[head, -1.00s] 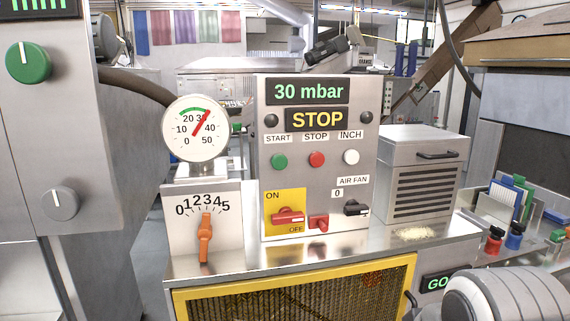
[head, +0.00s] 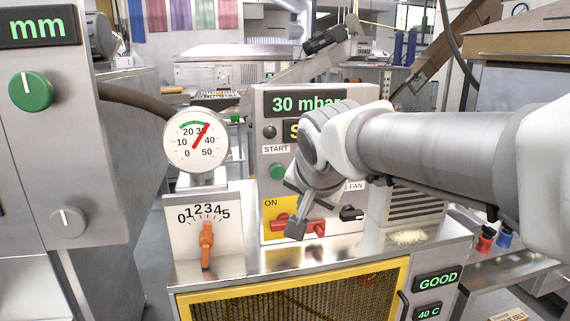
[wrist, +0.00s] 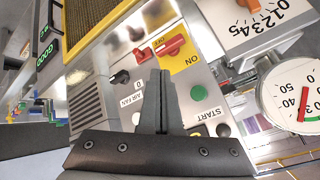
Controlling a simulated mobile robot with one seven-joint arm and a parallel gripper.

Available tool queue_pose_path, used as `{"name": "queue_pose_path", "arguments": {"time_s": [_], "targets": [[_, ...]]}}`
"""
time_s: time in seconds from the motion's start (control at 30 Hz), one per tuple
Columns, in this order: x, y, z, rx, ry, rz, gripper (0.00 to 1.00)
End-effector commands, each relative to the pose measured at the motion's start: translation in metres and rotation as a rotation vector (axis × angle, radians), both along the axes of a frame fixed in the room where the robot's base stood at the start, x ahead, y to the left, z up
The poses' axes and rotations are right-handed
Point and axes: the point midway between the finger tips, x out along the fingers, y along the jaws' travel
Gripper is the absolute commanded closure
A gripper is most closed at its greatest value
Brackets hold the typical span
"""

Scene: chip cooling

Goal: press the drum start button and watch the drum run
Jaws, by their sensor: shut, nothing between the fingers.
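The control panel (head: 262,215) stands upright on the bench, with a "30 mbar" display (head: 300,103). The green START button (head: 277,171) is uncovered at the panel's left; it also shows in the wrist view (wrist: 198,92), right of my fingers. My gripper (head: 297,226) is shut and empty in front of the panel, its fingertips over the red ON/OFF switch area in the head view. In the wrist view my gripper (wrist: 162,72) points toward the red ON/OFF switch (wrist: 172,46). My arm hides the STOP and INCH buttons and most of the state display, where only an "S" shows.
A pressure gauge (head: 196,140) and an orange-handled 0–5 dial (head: 206,246) stand left of the panel. A black AIR FAN switch (head: 351,213) is to the right. The yellow-framed mesh drum guard (head: 230,298) is below. The display at lower right reads GOOD (head: 438,279).

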Motion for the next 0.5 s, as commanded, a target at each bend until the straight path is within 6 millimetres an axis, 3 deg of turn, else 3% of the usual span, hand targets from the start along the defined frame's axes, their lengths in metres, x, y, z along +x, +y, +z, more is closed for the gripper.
{"name": "queue_pose_path", "arguments": {"time_s": [0.17, 0.5], "targets": [[0.016, 0.018, 0.011, 0.044, -0.019, -0.021, 1.00], [0.018, 0.020, 0.012, 0.051, -0.021, -0.027, 1.00]]}}
